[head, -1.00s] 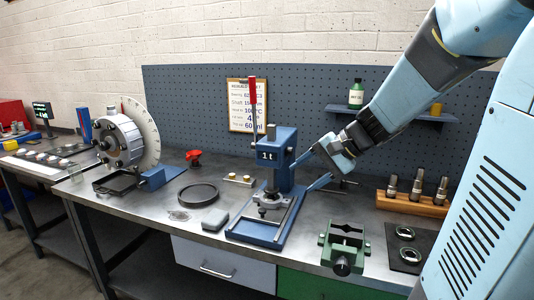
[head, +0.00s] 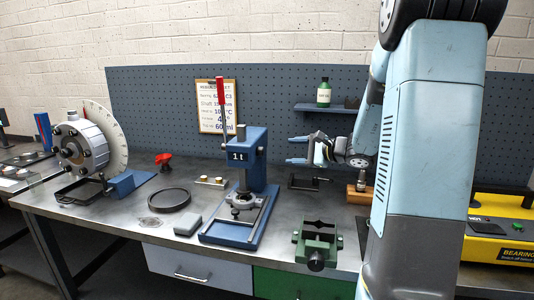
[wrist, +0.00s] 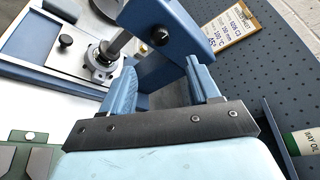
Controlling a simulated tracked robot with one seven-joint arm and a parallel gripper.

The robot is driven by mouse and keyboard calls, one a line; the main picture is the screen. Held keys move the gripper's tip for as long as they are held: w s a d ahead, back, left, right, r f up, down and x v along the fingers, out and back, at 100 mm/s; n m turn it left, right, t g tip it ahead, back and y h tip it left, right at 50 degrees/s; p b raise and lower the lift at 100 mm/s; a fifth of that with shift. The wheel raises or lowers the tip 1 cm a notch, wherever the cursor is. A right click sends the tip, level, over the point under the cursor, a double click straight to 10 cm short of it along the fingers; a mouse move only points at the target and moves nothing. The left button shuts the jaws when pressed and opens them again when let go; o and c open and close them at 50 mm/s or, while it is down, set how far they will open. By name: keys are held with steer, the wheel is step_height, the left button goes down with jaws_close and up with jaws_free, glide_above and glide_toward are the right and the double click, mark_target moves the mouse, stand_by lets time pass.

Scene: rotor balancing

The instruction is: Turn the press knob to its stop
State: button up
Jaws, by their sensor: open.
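The blue arbor press (head: 247,158) marked "1 t" stands mid-bench, with a red-gripped lever (head: 220,92) rising from it. A small dark knob (head: 260,149) shows on the right side of its head. In the wrist view a round dark knob (wrist: 162,38) sits on the blue press body, beyond and roughly between my fingers. My gripper (head: 297,150) is open and empty, to the right of the press. Its fingers point left toward the press, with a gap between. The two blue fingers also show in the wrist view (wrist: 162,70).
A green vise (head: 317,243) stands front right of the press. A dark stand (head: 308,183) lies below my gripper. A shelf (head: 335,107) with a green bottle (head: 323,93) is behind.

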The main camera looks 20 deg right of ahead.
mark_target(263, 152)
steer(key=x, duration=1.1)
steer(key=shift+f, duration=0.1)
steer(key=c, duration=1)
